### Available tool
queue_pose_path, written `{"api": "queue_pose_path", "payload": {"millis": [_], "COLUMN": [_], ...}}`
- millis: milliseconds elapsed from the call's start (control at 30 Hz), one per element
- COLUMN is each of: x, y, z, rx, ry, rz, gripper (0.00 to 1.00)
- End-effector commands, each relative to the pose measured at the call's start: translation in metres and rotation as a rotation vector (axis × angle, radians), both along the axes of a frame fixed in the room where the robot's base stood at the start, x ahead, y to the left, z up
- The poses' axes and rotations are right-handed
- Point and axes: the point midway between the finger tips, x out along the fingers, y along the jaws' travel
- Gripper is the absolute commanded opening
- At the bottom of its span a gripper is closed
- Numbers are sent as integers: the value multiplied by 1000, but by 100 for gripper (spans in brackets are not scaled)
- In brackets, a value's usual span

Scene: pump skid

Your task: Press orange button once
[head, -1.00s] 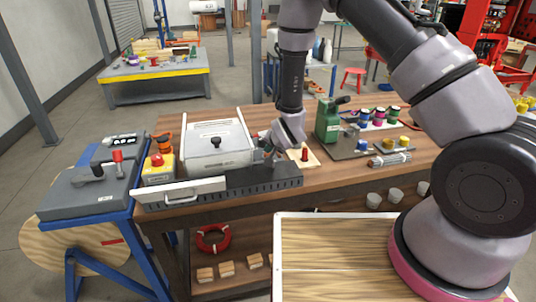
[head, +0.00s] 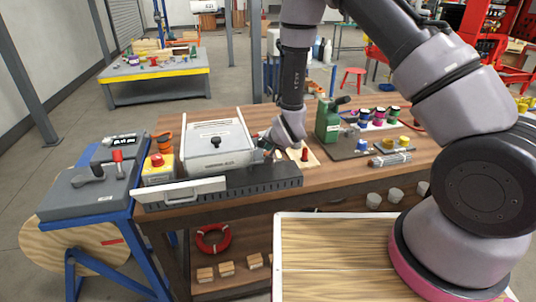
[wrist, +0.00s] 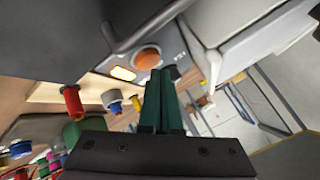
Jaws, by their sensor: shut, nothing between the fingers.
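The orange button (wrist: 148,58) is round and shows in the wrist view on a dark grey panel. A glowing orange-white lamp (wrist: 122,73) sits beside it. My gripper (wrist: 161,73) has its two dark green fingers together, with nothing between them. Its tips appear right at the lower edge of the button; I cannot tell whether they touch it. In the head view my gripper (head: 264,153) is by the right side of the pale lidded box (head: 214,148), where I cannot make out the orange button.
A dark slotted rail (head: 250,184) with a white handle bar runs along the bench front. A red-topped yellow box (head: 158,168) stands left of the lidded box. A green canister (head: 327,121) and a red peg (head: 305,153) stand to my gripper's right.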

Motion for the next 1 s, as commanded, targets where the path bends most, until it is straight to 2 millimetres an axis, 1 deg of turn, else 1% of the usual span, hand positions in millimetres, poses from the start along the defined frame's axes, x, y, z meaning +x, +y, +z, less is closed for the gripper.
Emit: {"api": "queue_pose_path", "payload": {"millis": [100, 467, 833, 1000], "x": [0, 0, 1, 0], "y": [0, 0, 0, 0], "z": [6, 9, 45, 55], "rx": [1, 1, 2, 1], "ry": [-1, -1, -2, -1], "rz": [0, 0, -1, 0], "gripper": [0, 0, 0, 0]}}
